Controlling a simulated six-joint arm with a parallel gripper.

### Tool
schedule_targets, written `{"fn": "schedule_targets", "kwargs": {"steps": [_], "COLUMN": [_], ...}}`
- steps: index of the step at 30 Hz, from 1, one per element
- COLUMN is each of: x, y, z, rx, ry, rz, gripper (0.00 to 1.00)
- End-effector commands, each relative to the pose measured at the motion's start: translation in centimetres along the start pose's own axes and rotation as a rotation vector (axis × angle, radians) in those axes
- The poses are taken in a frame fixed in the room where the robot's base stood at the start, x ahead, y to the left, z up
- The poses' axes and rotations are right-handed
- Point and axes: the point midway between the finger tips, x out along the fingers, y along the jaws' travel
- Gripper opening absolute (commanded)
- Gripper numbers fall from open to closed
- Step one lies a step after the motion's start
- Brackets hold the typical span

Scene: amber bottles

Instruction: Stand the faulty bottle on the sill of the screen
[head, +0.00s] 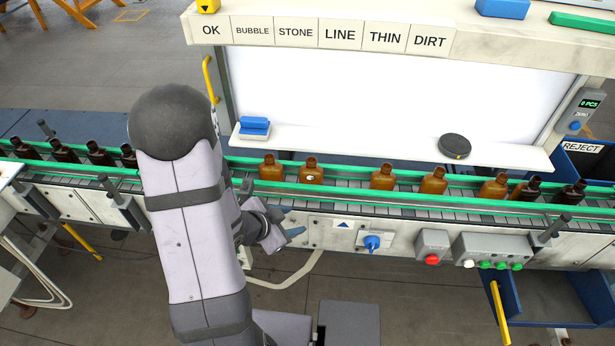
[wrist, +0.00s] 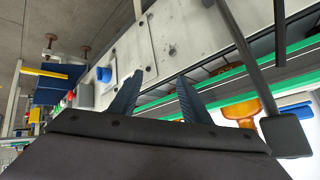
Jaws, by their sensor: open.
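Several amber bottles stand in a row on the conveyor between green rails in the head view. One bottle (head: 310,170) has a pale spot on its body; the others, such as the bottle to its left (head: 269,168), show no mark that I can make out. The white sill (head: 350,142) runs along the foot of the lit screen (head: 370,95), behind the conveyor. My gripper (head: 293,222) is open and empty in front of the conveyor, below the near rail. In the wrist view my gripper (wrist: 160,82) points along the machine front, with an amber bottle (wrist: 243,111) off to the right.
Rail posts (head: 246,190) rise beside the belt. A control box (head: 432,247) and a blue reject bin (head: 585,165) stand right.

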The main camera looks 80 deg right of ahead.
Motion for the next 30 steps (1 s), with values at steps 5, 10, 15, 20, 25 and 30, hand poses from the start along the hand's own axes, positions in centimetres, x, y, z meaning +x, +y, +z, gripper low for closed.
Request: {"fn": "schedule_targets", "kwargs": {"steps": [5, 10, 15, 20, 25, 30], "x": [2.1, 2.0, 2.5, 2.8, 2.3, 1.2], "y": [4.1, 7.8, 6.1, 3.3, 0.7, -1.5], "z": [-7.5, -13.8, -15.2, -14.7, -13.5, -11.8], "rx": [-0.101, -0.221, -0.379, -0.492, -0.571, -0.593], "ry": [0.261, 0.493, 0.580, 0.611, 0.645, 0.656], "rz": [0.066, 0.142, 0.035, -0.121, -0.295, -0.466], "gripper": [0.43, 0.43, 0.43, 0.43, 0.43, 0.43]}}
